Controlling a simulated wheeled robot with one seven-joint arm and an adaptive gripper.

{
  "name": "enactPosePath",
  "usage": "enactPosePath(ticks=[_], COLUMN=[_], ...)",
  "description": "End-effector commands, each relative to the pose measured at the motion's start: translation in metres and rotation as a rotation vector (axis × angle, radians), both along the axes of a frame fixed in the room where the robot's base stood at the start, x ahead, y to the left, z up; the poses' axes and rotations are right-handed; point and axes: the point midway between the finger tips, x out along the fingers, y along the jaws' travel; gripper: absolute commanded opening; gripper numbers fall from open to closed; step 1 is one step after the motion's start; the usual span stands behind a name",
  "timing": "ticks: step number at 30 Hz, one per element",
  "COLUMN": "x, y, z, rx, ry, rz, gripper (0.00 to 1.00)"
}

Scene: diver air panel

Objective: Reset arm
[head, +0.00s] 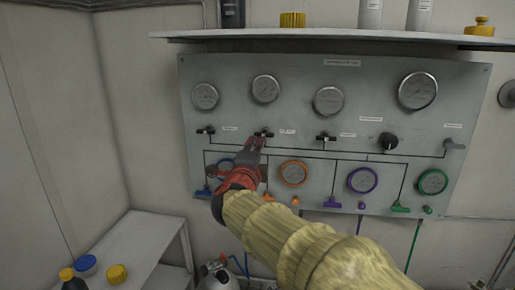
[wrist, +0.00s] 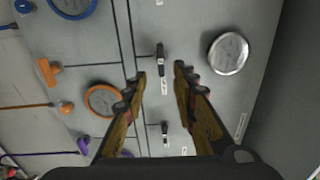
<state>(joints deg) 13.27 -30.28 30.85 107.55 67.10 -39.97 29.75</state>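My gripper (head: 256,142) reaches up to the air panel (head: 300,120), in front of its second small black valve from the left (head: 264,134). In the wrist view my gripper (wrist: 160,70) is open, its two fingers spread with nothing between them. The same black valve (wrist: 160,55) shows just beyond the fingertips, in line with the gap. I cannot tell whether the fingers touch the panel. Another black valve (wrist: 165,128) shows in the gap lower down. My gripper and arm partly hide the blue-ringed gauge (head: 224,166) in the head view.
Orange (head: 293,173), purple (head: 362,180) and green (head: 433,182) gauges line the panel's lower row. A shelf (head: 340,38) with bottles and yellow parts juts out above. A white table (head: 140,240) stands lower left, with blue and yellow caps near it.

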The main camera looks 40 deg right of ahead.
Motion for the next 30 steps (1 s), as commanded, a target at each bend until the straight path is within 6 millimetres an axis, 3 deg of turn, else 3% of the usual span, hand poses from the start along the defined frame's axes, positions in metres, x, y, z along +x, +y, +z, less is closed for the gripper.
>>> enactPosePath(ticks=[13,17,21,24,26,30], x=[0.001,0.018,0.047,0.05,0.041,-0.004], y=[0.0,0.016,0.068,0.119,0.151,0.218], z=[0.0,-0.01,-0.05,-0.083,-0.104,-0.157], rx=[-0.006,-0.026,-0.121,-0.225,-0.292,-0.456], ry=[0.007,0.081,0.288,0.467,0.574,0.831], rz=[0.002,0.092,0.339,0.555,0.686,0.979], gripper=[0.28,0.28,0.28,0.28,0.28,0.28])
